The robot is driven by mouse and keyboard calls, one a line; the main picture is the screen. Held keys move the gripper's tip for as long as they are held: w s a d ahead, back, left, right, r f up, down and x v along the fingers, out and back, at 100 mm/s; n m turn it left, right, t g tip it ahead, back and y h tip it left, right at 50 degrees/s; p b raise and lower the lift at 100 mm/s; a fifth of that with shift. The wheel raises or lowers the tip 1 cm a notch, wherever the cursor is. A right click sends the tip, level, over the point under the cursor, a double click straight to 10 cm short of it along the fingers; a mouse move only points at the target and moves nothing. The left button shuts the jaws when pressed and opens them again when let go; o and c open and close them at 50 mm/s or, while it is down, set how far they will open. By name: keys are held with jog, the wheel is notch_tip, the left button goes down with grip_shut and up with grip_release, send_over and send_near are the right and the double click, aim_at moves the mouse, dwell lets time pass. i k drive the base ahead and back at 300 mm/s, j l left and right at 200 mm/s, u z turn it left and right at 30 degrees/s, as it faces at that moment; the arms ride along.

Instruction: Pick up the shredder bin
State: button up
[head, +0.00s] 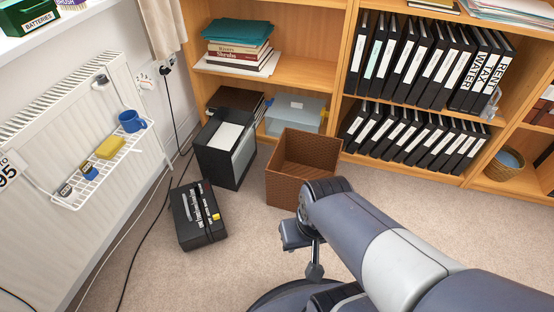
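A black, box-shaped bin (243,157) with a grey front panel stands upright on the carpet before the bookcase; it looks like the shredder bin. White paper shows at its top. A flatter black unit (201,232) with red, yellow and grey parts on top lies on the floor in front of it; I cannot tell whether it belongs to the bin. My arm reaches in from the lower right. My gripper (302,250) seems to point down, right of the black unit and apart from the bin. Its fingers are mostly hidden, and I see nothing held.
A brown woven basket (287,187) stands just right of the bin. The bookcase (335,78) holds several binders. A radiator (60,135) with a wire rack (76,201) is at left. Black and white cables run along the floor there. Carpet is clear at lower centre.

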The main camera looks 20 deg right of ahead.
aim_at(226, 148)
jog(key=i+l, duration=0.2)
jog(key=i, duration=0.4)
jog(key=i+l, duration=0.15)
jog(key=i, duration=0.45)
